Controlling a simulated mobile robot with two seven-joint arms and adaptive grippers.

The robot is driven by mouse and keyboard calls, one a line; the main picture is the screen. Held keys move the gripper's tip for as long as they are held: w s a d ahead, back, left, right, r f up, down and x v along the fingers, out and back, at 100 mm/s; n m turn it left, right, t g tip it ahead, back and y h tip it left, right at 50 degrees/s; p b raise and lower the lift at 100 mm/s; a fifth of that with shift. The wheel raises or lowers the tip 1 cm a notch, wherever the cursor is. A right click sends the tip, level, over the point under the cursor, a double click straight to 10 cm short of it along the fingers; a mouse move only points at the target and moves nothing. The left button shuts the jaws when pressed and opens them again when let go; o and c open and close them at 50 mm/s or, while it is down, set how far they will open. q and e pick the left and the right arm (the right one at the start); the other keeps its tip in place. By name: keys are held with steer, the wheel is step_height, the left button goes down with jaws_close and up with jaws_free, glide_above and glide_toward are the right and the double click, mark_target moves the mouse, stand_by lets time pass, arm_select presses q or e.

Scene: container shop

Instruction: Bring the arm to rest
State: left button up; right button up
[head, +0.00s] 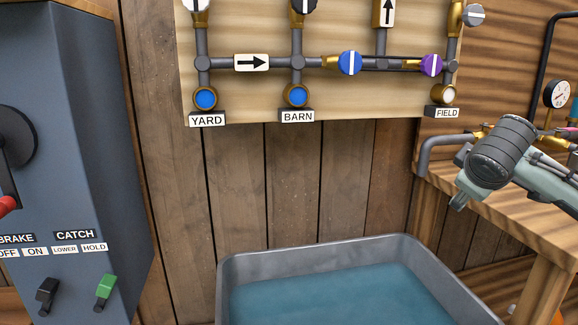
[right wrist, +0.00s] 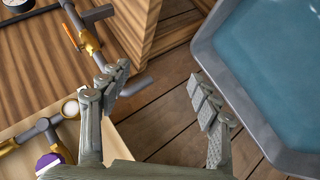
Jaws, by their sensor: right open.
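My right arm comes in from the right in the head view, with its gripper (head: 460,200) pointing left and down in front of the wooden bench. In the right wrist view the two grey fingers of this gripper (right wrist: 160,92) stand well apart. Nothing is between them but a view of the plank floor. The gripper touches nothing that I can see. In the head view most of its fingers are hidden behind the dark wrist. My left gripper is not in view.
A grey trough (head: 232,262) of water stands below the arm. A wooden bench (head: 540,225) with pipes and a gauge (head: 557,94) is at right. A pipe board (head: 230,95) with coloured valves hangs on the wall. A grey cabinet (head: 90,150) with switches stands at left.

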steer(key=s+d+f+g, duration=0.15)
steer(key=s+f, duration=0.35)
steer(key=f, duration=0.6)
steer(key=s+d+f+g, duration=0.1)
steer(key=s+d+f, duration=0.25)
steer(key=f, duration=0.65)
steer(key=s+d+f+n+g+h, duration=0.1)
steer(key=s+d+f, duration=0.2)
steer(key=s+f, duration=0.4)
steer(key=s+d+f+g+h, duration=0.1)
steer(key=s+d+f, duration=0.25)
steer(key=s, duration=0.55)
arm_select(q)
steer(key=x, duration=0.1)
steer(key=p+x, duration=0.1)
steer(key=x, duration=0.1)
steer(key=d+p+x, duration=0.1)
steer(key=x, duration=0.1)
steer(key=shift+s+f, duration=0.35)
arm_select(e)
steer(key=s+a+f+m+g+y, duration=0.1)
steer(key=s+a+f+m+y, duration=0.1)
steer(key=a+f, duration=0.6)
steer(key=s+a+f+m+g+y, duration=0.1)
steer(key=s+a+f+m+y, duration=0.2)
steer(key=a+f, duration=0.5)
steer(key=s+a+y, duration=0.1)
steer(key=a, duration=0.3)
steer(key=shift+f+m, duration=0.15)
steer(key=shift+m, duration=0.15)
